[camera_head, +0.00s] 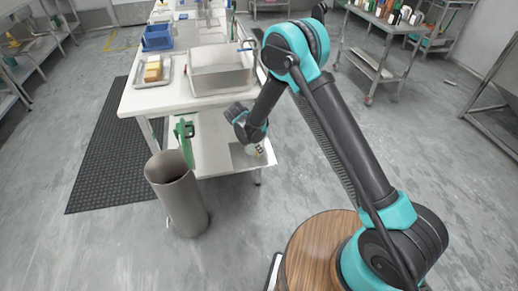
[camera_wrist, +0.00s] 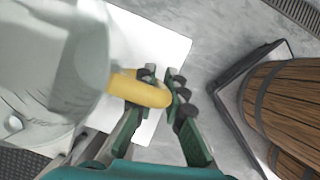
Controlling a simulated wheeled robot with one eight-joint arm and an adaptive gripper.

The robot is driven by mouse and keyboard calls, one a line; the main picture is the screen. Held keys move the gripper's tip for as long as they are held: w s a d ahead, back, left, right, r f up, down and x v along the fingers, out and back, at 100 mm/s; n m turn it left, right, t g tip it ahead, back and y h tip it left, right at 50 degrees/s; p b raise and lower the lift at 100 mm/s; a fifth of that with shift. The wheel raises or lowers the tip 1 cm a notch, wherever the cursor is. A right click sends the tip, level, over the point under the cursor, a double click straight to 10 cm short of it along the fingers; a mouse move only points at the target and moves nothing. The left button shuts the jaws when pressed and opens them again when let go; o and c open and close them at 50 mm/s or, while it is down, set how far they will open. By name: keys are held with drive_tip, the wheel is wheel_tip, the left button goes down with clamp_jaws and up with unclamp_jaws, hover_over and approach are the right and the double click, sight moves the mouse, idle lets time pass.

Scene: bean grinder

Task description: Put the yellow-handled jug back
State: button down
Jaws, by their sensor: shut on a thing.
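The jug (camera_wrist: 50,60) is a large pale metal body filling the left of the wrist view, with a yellow handle (camera_wrist: 150,94). My gripper (camera_wrist: 165,82) is shut on that handle, with its dark green fingers on either side of it. The jug's base and most of its outline are cut off in the wrist view. In the head view my wrist hangs over the right end of a low white shelf (camera_head: 213,130). Only a small pale and yellow bit (camera_head: 259,151) shows below it there, and the gripper is mostly hidden by the arm.
A white table (camera_head: 150,101) beside the shelf bears a steel basin (camera_head: 222,75), a blue crate (camera_head: 157,38) and a tray with sponges (camera_head: 153,71). A tall grey bin (camera_head: 178,195) stands on the floor at the shelf's left. A wooden barrel (camera_wrist: 285,105) shows at right in the wrist view.

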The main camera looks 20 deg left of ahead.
drive_tip(key=c, duration=1.6)
unclamp_jaws()
drive_tip(key=shift+f, duration=0.1)
drive_tip(key=v, duration=1.2)
drive_tip(key=w+d+r+m+y, duration=0.1)
drive_tip(key=d+r+m, duration=0.3)
drive_tip(key=d, duration=0.5)
drive_tip(key=d+r+m, duration=0.4)
drive_tip(key=d, duration=0.6)
drive_tip(key=w+d+r+m+y, duration=0.1)
drive_tip(key=d+r+m, duration=0.25)
drive_tip(key=d, duration=0.55)
drive_tip(key=s+d+m+t+y, duration=0.1)
drive_tip(key=s+d+m, duration=1.4)
drive_tip(key=d, duration=0.5)
drive_tip(key=shift+s+d+f, duration=0.2)
drive_tip(key=shift+s+f, duration=0.2)
drive_tip(key=shift+s, duration=0.3)
